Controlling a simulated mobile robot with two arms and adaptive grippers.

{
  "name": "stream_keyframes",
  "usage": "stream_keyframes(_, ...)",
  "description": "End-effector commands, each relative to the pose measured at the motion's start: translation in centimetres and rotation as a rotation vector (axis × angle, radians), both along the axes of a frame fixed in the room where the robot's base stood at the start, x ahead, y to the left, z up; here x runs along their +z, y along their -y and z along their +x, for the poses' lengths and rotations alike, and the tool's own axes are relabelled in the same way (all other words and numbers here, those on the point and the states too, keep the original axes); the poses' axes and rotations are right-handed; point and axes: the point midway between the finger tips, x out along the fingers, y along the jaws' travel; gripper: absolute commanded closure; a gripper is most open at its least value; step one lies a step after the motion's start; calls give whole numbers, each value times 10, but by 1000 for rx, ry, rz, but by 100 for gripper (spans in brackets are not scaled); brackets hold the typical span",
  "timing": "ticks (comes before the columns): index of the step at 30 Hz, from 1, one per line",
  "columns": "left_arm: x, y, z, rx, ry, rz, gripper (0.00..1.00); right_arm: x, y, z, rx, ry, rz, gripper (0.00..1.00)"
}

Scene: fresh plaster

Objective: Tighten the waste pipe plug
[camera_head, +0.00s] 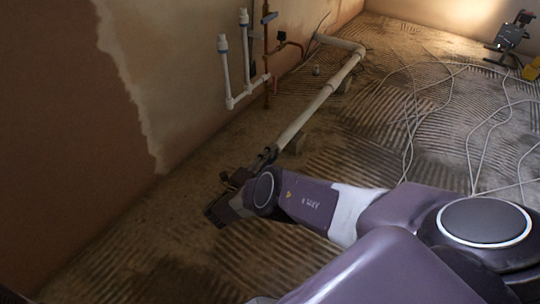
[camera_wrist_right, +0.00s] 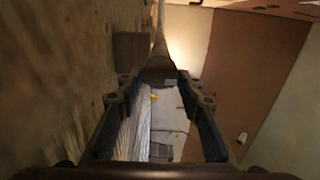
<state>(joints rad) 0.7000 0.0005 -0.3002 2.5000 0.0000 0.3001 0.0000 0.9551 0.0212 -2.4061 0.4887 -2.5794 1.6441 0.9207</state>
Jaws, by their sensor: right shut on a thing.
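The pale waste pipe (camera_head: 325,93) runs along the ribbed floor, and its near end meets my right gripper (camera_head: 267,155). In the right wrist view the right gripper (camera_wrist_right: 157,80) has a finger on each side of a dark round plug (camera_wrist_right: 158,72) at the pipe end, and is shut on it. The pipe (camera_wrist_right: 160,35) stretches away beyond the plug, in line with the gripper. In the head view the gripper hides the plug, and how tightly it sits cannot be told. My left gripper does not show.
White upright pipes (camera_head: 225,65) and a copper pipe (camera_head: 267,60) stand by the plastered wall on the left. A small block (camera_head: 296,143) sits beneath the waste pipe. Loose cables (camera_head: 410,115) cross the floor at right, near a work lamp (camera_head: 512,35).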

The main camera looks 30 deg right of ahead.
Motion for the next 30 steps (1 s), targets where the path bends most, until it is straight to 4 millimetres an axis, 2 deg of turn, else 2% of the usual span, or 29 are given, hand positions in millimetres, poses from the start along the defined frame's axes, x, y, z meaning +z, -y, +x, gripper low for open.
stream_keyframes(16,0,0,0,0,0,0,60,-1,-1,0,1,20,12,90)
stream_keyframes(17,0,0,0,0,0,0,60,-1,-1,0,1,20,12,62)
stream_keyframes(20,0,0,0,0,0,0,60,-1,-1,0,1,20,11,52)
stream_keyframes(30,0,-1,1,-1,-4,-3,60,-1,-3,-1,1,20,10,51)
